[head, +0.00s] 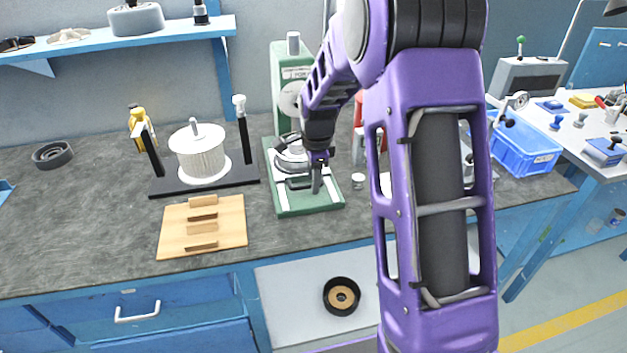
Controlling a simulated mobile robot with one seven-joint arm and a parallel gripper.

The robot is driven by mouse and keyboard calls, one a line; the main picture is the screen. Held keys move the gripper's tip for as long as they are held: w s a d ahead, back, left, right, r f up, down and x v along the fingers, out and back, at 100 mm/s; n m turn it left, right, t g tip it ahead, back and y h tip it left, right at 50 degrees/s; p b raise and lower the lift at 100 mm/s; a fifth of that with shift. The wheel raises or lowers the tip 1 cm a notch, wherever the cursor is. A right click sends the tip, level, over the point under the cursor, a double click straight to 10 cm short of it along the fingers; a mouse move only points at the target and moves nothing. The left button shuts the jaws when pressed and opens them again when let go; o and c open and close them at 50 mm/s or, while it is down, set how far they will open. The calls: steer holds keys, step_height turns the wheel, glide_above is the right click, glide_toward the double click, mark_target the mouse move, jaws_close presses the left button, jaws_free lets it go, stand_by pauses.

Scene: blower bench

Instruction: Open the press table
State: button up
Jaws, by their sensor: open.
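The green press (284,72) stands on the bench, its upper part partly hidden by my arm. On its green base (305,205) are two pale rails and the press table (287,166), a grey plate with a round part on it. A grey bar-like handle (297,184) shows at the front of the table. My gripper (316,186) points down over the right side of the base, just right of the handle. It is open, with nothing visible between its fingers. I cannot tell whether a finger touches the handle.
A black stand with a white ribbed cylinder (200,155) and upright posts is left of the press. A wooden block tray (172,235) lies in front of it. A small white cup (358,181) is right of the base. A blue crate (525,150) stands further right.

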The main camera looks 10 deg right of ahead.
jaws_close()
stand_by(0.3)
steer(key=shift+w, duration=0.1)
stand_by(1.1)
